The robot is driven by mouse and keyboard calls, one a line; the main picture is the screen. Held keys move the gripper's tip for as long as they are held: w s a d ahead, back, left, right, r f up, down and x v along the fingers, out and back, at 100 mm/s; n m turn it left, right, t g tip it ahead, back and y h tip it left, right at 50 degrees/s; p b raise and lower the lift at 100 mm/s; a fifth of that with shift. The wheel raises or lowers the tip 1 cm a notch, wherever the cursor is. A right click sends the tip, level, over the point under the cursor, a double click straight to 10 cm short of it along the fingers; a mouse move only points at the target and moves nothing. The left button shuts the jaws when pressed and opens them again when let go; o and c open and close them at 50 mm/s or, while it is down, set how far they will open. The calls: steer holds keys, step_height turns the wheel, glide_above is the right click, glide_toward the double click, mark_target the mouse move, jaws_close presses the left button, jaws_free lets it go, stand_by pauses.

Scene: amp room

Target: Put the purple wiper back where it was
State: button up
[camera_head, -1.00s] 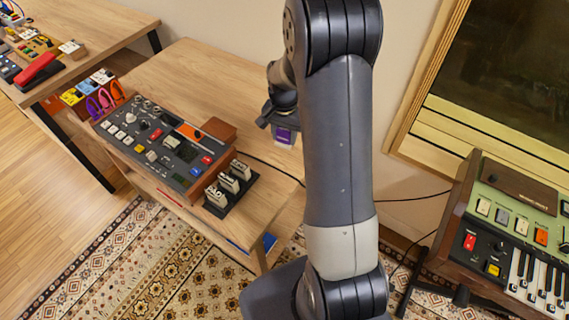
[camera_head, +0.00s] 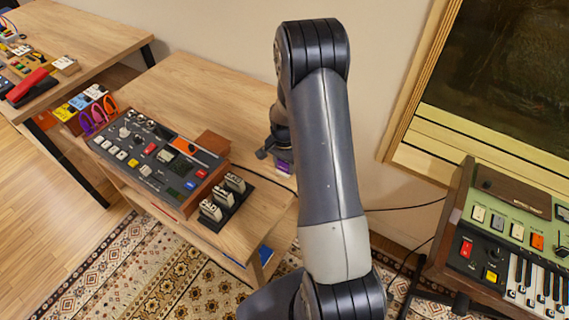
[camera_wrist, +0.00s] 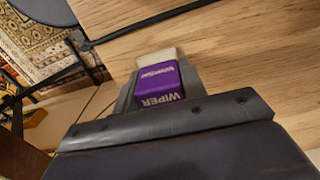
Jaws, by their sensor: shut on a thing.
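The purple wiper (camera_wrist: 158,85) is a small block with "WIPER" lettering and a pale end. My gripper (camera_wrist: 155,95) is shut on it in the wrist view, with the wooden table top (camera_wrist: 230,50) beneath or just beyond it. In the head view the wiper (camera_head: 284,168) shows as a small purple patch below my gripper (camera_head: 275,155), low over the table's right end, partly hidden by my arm. I cannot tell whether it touches the table.
A control console (camera_head: 150,155) with knobs and coloured switches stands left of my gripper. A black rack of labelled blocks (camera_head: 225,197) sits near the table's front right corner. A green keyboard (camera_head: 500,240) stands to the right. Bare table (camera_head: 200,85) lies behind the console.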

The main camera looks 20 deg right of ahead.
steer(key=shift+f+b, duration=0.25)
steer(key=shift+b, duration=0.05)
steer(key=o, duration=0.9)
steer(key=shift+r, duration=0.1)
steer(key=shift+r, duration=0.15)
step_height(320, 180, up, 12)
